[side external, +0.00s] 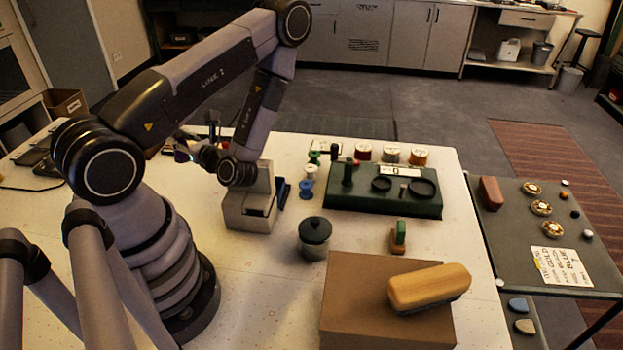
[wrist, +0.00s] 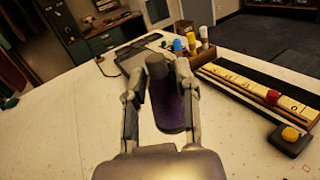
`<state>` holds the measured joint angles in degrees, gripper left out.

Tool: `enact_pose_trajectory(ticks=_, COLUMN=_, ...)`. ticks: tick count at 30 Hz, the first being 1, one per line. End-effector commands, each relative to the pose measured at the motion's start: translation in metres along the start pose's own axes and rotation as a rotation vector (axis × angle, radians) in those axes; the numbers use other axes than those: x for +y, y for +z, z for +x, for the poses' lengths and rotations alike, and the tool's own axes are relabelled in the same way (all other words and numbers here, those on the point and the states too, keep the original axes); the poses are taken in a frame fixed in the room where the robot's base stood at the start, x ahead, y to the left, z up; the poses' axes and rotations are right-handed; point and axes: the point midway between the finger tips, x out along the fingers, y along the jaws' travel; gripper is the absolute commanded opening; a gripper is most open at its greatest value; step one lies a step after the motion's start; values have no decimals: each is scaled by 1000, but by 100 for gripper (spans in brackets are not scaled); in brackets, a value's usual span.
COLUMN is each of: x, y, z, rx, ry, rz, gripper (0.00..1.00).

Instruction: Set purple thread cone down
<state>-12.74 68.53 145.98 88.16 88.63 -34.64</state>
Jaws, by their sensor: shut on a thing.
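The purple thread cone (wrist: 172,108) is between the fingers of my gripper (wrist: 160,75) in the wrist view. It has a dark purple body and a dark grey top end. My gripper is shut on it. The white tabletop (wrist: 75,130) shows below and around it; I cannot tell whether the cone touches it. In the side view my gripper (side external: 192,147) is over the far left part of the table, behind my arm, and the cone is mostly hidden there.
Dark flat items (wrist: 138,52) lie beyond the cone. The tabletop to the left is clear. In the side view a green tray (side external: 385,203) stands right of my arm.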

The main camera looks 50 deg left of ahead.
Motion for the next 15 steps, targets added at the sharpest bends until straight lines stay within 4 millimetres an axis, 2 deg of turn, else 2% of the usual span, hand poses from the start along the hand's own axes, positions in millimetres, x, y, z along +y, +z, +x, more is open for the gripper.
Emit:
enact_pose_trajectory(ticks=3, x=18, y=-20, z=-11, rx=-1, ry=36, rz=6, gripper=0)
enact_pose_trajectory(ticks=9, x=52, y=-45, z=-26, rx=0, ry=113, rz=3, gripper=0)
enact_pose_trajectory(ticks=15, x=67, y=-71, z=-32, rx=0, ry=150, rz=0, gripper=0)
